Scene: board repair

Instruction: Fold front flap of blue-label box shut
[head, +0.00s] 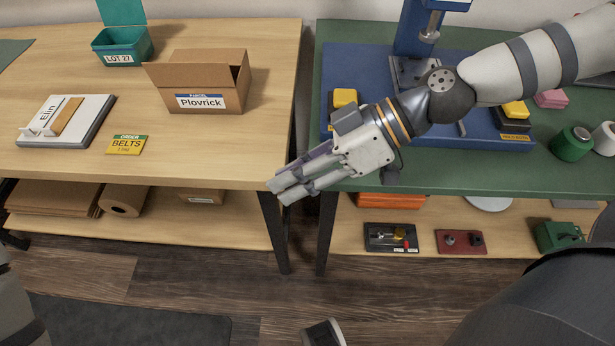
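The blue-label box (209,101) is an open brown carton on the wooden table, its label reading "Plovrick". One flap (162,74) sticks out at its left, and cardboard stands raised at its back and right. I cannot clearly make out the front flap above the label. My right gripper (281,191) is to the right of the box and nearer to me, by the wooden table's front right corner, apart from the box. Its fingers point left with a narrow gap between them, and nothing is held. My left gripper is not in view.
On the wooden table (255,150) are a teal bin (122,46), an "Elin" stand (68,122) and a yellow BELTS card (126,145). A gap separates it from the green table (450,178), under my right arm. The table is bare in front of the box.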

